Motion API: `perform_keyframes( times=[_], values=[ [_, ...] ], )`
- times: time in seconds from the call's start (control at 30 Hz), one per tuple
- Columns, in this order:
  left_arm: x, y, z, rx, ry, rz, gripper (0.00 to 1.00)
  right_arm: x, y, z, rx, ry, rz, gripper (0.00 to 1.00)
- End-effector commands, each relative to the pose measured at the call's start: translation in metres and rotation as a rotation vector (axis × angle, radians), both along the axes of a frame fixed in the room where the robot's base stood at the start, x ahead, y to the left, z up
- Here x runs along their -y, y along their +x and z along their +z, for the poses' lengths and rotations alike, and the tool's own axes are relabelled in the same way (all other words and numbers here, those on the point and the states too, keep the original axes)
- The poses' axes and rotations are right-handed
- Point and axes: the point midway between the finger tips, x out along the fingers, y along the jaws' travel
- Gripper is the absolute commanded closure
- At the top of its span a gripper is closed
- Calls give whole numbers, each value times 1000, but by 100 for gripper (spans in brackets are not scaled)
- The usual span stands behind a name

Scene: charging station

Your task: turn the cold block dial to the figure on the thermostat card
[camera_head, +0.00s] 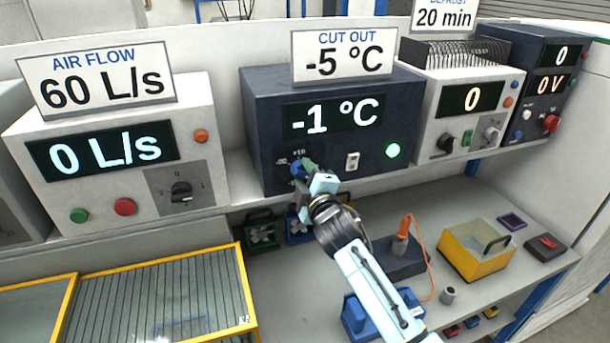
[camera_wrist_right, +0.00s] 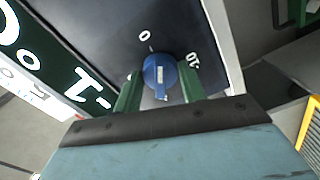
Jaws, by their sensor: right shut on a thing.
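The dark blue thermostat unit (camera_head: 262,130) has a display (camera_head: 335,115) reading -1 °C. The card (camera_head: 344,54) on top of it reads CUT OUT -5 °C. The blue round dial (camera_head: 299,168) is at the lower left of its front, partly hidden by my right gripper (camera_head: 305,178). In the right wrist view the dial (camera_wrist_right: 157,70) has a pale pointer mark and sits between the two green fingers of my right gripper (camera_wrist_right: 160,86), which is shut on it. My left gripper is not in view.
An air flow unit (camera_head: 110,175) stands left and other instruments right. Below are a yellow-framed rack (camera_head: 243,285), an orange-handled tool (camera_head: 402,240) and a yellow bin (camera_head: 470,262).

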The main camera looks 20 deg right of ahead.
Motion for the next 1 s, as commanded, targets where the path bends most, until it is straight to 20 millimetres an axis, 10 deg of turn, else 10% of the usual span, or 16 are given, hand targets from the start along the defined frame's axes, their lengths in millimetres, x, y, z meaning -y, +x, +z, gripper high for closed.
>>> perform_keyframes(
  times=[1.0],
  values=[
    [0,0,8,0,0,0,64,0,0,-2,-18,460,0,82]
  ],
)
